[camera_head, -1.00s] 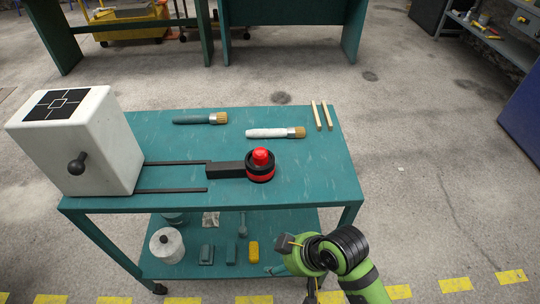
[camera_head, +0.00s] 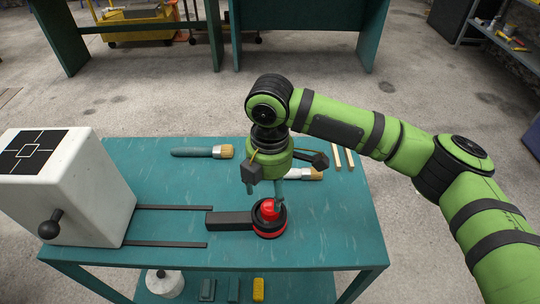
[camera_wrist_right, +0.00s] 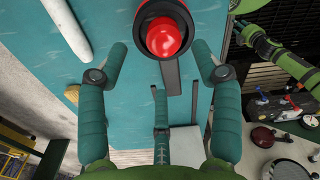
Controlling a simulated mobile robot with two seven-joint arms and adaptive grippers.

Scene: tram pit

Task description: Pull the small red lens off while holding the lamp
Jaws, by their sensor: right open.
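The small red lens (camera_head: 268,208) sits upright on the round black and red lamp (camera_head: 274,231), whose flat black bar (camera_head: 229,220) points left on the table. In the wrist view the lens (camera_wrist_right: 165,38) shows inside the dark lamp ring (camera_wrist_right: 146,8). My right gripper (camera_head: 266,196) is over the lamp, pointing down, and partly hides the lens. In the wrist view the right gripper's teal fingers (camera_wrist_right: 160,66) are spread wide and empty, with the lens beyond their tips.
The teal table (camera_head: 330,230) carries a white block (camera_head: 85,185) with a black knob at left. Two dark rails (camera_head: 170,245) run from it towards the lamp. A grey-handled brush (camera_head: 195,152), a white-handled brush (camera_head: 305,174) and wooden sticks (camera_head: 350,159) lie behind.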

